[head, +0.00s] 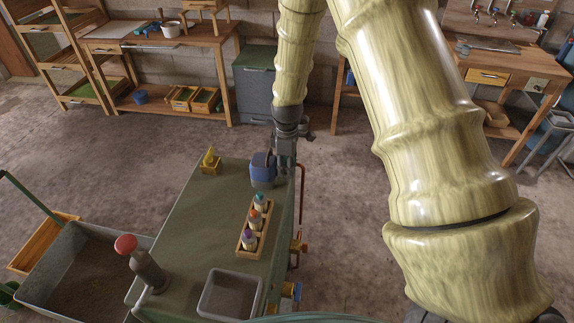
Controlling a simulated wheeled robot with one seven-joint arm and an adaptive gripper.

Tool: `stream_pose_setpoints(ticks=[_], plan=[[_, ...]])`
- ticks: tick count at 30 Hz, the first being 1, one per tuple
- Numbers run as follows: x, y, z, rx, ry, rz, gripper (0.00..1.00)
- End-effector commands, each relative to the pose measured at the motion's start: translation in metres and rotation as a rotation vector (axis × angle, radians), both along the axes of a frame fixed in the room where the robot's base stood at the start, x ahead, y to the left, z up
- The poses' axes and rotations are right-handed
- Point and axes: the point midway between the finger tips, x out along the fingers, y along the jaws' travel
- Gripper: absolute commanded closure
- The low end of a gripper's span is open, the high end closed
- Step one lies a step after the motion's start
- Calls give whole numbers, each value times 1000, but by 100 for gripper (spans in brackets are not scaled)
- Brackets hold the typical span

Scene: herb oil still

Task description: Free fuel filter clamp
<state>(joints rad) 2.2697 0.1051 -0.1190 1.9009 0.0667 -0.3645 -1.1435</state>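My arm reaches down from the top, and my gripper (285,160) is at the far right corner of a green-topped cart (185,235). It is right beside a blue-and-grey part (263,172) standing on that corner. I cannot tell whether the fingers touch this part or are open or shut, as they are small and dark. I cannot pick out a fuel filter clamp for certain. Copper-coloured pipes (302,195) run down the cart's right side, with brass and blue fittings (291,291) lower down.
A soil-filled trough (75,262) is at left. Benches (160,60) stand behind. Floor right of the cart is clear.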

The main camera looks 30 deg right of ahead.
Motion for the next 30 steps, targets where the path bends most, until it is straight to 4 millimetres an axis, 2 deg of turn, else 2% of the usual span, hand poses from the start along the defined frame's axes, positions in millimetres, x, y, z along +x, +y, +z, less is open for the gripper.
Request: stream_pose_setpoints(ticks=[1, 6, 7, 20, 30], plan=[[0, 0, 0, 0, 0, 0, 66], [0, 0, 0, 0, 0, 0, 97], [0, 0, 0, 0, 0, 0, 100], [0, 0, 1, -1, -1, -46, 100], [1, -1, 1, -1, -2, -279, 100]])
